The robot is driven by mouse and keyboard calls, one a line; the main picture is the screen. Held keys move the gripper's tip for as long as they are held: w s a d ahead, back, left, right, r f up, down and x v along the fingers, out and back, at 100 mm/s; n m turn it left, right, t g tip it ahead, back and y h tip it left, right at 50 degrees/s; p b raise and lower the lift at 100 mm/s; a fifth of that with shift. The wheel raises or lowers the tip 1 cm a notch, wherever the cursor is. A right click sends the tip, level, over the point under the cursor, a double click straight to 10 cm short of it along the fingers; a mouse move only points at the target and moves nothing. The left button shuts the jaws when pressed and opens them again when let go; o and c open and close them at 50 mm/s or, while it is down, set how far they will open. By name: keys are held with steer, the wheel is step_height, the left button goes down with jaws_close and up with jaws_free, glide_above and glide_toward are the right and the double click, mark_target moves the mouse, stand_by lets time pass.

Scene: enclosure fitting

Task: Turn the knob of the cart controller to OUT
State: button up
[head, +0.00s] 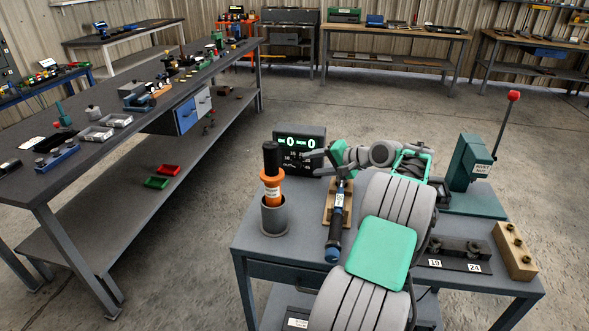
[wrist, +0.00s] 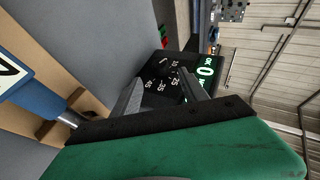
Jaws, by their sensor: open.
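A dark box with a green lit display (head: 314,142) stands at the back edge of the cart and seems to be the cart controller. Its face shows a numbered dial, partly hidden by my gripper in the head view. In the wrist view the box (wrist: 163,82) lies beyond my fingertips, with white numbers such as 25, 35 and 45. I cannot make out the knob clearly or read OUT. My gripper (wrist: 160,88) is open, one finger on each side of the dial as seen from the wrist; contact cannot be told. In the head view my gripper (head: 315,160) is in front of the box.
An orange-and-black tool (head: 272,183) stands in a grey cup on the cart (head: 262,255). A blue-ended tool (head: 336,225) lies on a wooden stand close to my arm. A green press (head: 470,165) with a red-knobbed lever stands right. A long bench (head: 150,105) is at left.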

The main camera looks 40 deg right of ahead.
mark_target(300, 166)
steer(key=x, duration=0.7)
jaws_close()
stand_by(0.3)
